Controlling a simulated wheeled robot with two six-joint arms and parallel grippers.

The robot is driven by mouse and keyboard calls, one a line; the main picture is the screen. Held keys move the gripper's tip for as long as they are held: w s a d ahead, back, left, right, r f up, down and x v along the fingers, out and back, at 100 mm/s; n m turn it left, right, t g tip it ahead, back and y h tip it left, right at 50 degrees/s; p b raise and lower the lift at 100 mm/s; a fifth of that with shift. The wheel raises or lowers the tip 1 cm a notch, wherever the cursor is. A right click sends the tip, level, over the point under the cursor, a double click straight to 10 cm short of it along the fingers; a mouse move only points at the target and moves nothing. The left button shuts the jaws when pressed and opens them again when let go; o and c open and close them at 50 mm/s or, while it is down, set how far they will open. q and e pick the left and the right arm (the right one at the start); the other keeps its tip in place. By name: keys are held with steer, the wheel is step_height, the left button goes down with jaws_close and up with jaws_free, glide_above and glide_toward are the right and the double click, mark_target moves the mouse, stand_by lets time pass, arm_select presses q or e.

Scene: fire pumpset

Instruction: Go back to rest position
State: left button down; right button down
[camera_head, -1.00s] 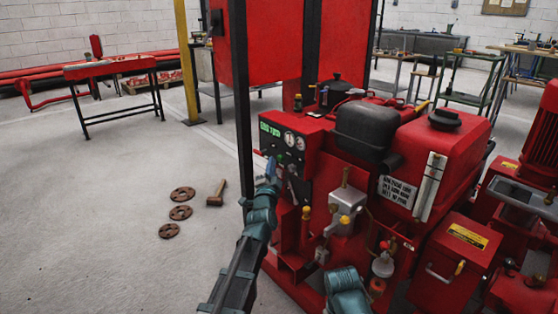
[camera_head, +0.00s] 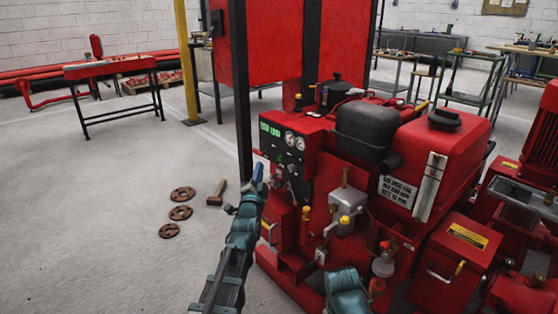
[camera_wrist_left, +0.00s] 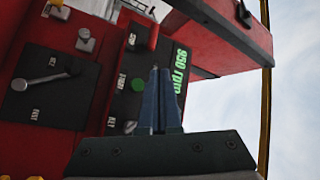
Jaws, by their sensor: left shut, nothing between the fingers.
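My left gripper (camera_head: 257,174) is at the end of the arm that comes in from the bottom, to the left of the red pumpset (camera_head: 325,165). It is just in front of the pumpset's black control panel (camera_head: 283,143). In the left wrist view the two blue fingers (camera_wrist_left: 159,100) are together with nothing between them. They point toward the panel (camera_wrist_left: 75,82), which shows a green "950 rpm" display (camera_wrist_left: 180,70), a green button (camera_wrist_left: 137,84) and a lever (camera_wrist_left: 45,80). A teal part of my right arm (camera_head: 346,292) shows at the bottom; its gripper does not show.
Several round brown flanges, one of them here (camera_head: 181,212), and a hammer (camera_head: 216,193) lie on the floor at left. A dark post (camera_head: 240,90) stands just behind the left gripper. A red bench (camera_head: 110,68) stands far left. The left floor is mostly clear.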

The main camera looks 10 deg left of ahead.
arm_select(q)
steer(key=s+d+f+n+g+h, duration=0.1)
steer(key=s+d+f+n+g, duration=0.3)
steer(key=f, duration=0.6)
steer(key=s+d+f+n+g+h, duration=0.1)
steer(key=s+f+g+h, duration=0.1)
steer(key=s+f+g, duration=0.55)
steer(key=s+d+f+n+g, duration=0.1)
steer(key=s+f+n+g, duration=0.6)
steer(key=s, duration=0.9)
steer(key=s+d+r+m+g+y+p, duration=0.2)
steer(key=s+d+r+m+p, duration=0.45)
steer(key=d+r+p, duration=0.6)
step_height(320, 180, up, 36)
steer(key=a+n+p, duration=0.1)
steer(key=p, duration=3.7)
steer(key=shift+a, duration=0.15)
